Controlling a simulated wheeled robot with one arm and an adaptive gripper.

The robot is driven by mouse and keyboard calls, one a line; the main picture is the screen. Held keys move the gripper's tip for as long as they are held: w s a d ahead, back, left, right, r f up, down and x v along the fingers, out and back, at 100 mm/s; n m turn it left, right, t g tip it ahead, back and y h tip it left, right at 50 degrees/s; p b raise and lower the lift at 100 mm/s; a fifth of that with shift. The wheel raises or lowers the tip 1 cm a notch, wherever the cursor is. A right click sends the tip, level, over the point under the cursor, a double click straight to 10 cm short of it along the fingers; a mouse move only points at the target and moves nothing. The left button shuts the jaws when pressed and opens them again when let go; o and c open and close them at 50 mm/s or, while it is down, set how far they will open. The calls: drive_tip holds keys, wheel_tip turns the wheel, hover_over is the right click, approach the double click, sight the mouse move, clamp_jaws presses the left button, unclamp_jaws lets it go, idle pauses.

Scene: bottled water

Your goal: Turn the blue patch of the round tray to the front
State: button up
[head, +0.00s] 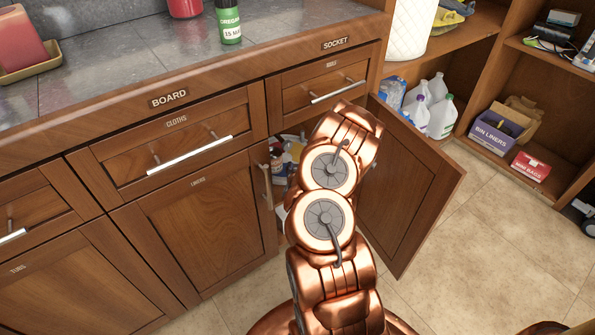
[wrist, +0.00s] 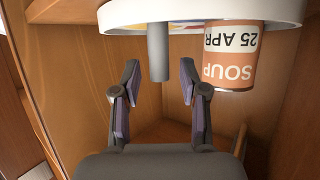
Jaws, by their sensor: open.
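The wrist view looks upside down. In it, the white-rimmed round tray (wrist: 130,14) shows at the top edge, cut off by the frame. A grey upright post (wrist: 158,50) reaches from the tray into the space between my fingers. My gripper (wrist: 160,72) is open, with one finger on each side of the post and a gap on both sides. An orange and white soup can (wrist: 230,58) stands at the tray, right of the post. Only slivers of colour show inside the rim; I cannot make out the blue patch. In the head view my arm hides my gripper.
The cabinet door (head: 410,185) stands open to the right of my arm. Several small containers (head: 288,155) show inside the cabinet. Wooden cabinet walls (wrist: 65,75) close in on both sides in the wrist view. Drawer handles (head: 190,155) stick out at left.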

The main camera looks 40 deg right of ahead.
drive_tip(key=shift+r, duration=3.85)
drive_tip(key=s+d+f+n+t+y+b, duration=0.1)
drive_tip(key=f+n+t+b, duration=0.1)
drive_tip(key=b, duration=0.1)
drive_tip(key=s+d+f+n+t+y+b, duration=0.1)
drive_tip(key=f+n+t+y+b, duration=0.1)
drive_tip(key=s+d+f+n+t+y+b, duration=0.2)
drive_tip(key=t+b, duration=0.1)
drive_tip(key=shift+d+b, duration=0.1)
drive_tip(key=shift+b, duration=0.25)
drive_tip(key=s+a+f+n+y+b, duration=0.2)
drive_tip(key=s+a+f+n+y, duration=0.1)
drive_tip(key=s+a+y, duration=0.15)
drive_tip(key=shift+t, duration=0.4)
drive_tip(key=shift+w+d+b, duration=0.1)
drive_tip(key=shift+w+b, duration=0.95)
drive_tip(key=shift+w, duration=3.25)
